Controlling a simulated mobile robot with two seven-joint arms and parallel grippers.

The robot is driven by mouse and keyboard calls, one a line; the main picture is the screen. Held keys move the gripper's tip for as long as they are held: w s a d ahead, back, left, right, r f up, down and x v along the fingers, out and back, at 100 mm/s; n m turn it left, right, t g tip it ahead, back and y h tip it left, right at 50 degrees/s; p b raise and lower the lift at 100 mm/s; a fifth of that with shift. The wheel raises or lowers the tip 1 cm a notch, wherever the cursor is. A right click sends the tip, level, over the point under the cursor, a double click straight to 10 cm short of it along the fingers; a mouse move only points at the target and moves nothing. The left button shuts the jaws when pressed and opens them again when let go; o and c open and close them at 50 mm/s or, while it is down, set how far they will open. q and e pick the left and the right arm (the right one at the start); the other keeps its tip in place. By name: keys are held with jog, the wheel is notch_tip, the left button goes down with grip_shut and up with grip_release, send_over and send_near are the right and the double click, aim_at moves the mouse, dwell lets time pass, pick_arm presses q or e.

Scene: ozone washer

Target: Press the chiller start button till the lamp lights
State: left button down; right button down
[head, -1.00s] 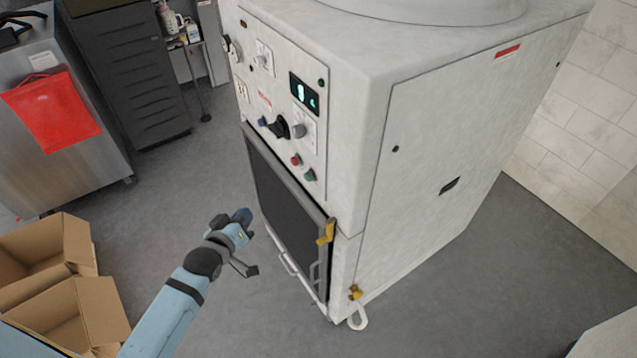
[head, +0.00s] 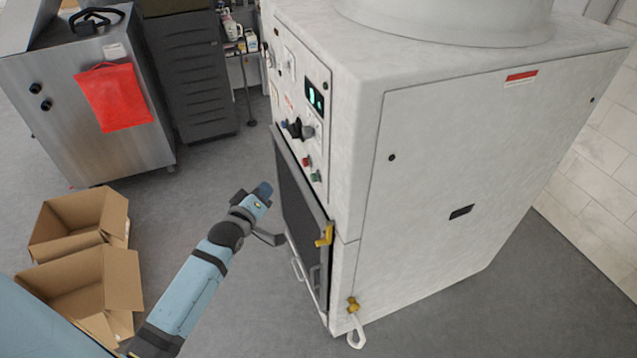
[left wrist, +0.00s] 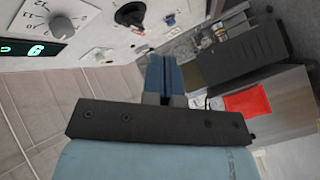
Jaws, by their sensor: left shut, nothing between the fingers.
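The white machine (head: 470,140) has a control panel on its front face, seen at a steep angle in the head view. The panel carries a lit display (head: 315,96), a black knob (head: 296,129), a grey knob (head: 308,131), a red button (head: 307,161) and a green button (head: 317,176). I cannot read which one is the chiller start button, and no lit lamp is clear. My left gripper (head: 265,190) is shut and empty, in front of the machine, lower than the buttons and apart from them. The left wrist view shows its blue fingers (left wrist: 163,76) together, with the display (left wrist: 36,49) at upper left.
Below the panel is a dark door (head: 298,205) with handles and a yellow latch (head: 325,236). Open cardboard boxes (head: 80,282) stand at left. A steel cabinet (head: 85,130) with a red cloth (head: 113,97) and a dark drawer unit (head: 185,75) stand behind. Grey floor between is clear.

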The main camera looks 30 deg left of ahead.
aim_at(314, 178)
pick_arm(q)
jog(key=shift+a, duration=0.1)
dwell(0.3)
jog(key=shift+w, duration=0.1)
jog(key=w+d+b, duration=0.2)
jog(key=w+d, duration=0.3)
jog(key=w, duration=0.1)
jog(key=shift+w+d, duration=0.3)
jog(key=shift+d, duration=0.1)
dwell(1.3)
dwell(0.6)
jog(key=shift+w+d, duration=0.25)
jog(key=shift+w, duration=0.05)
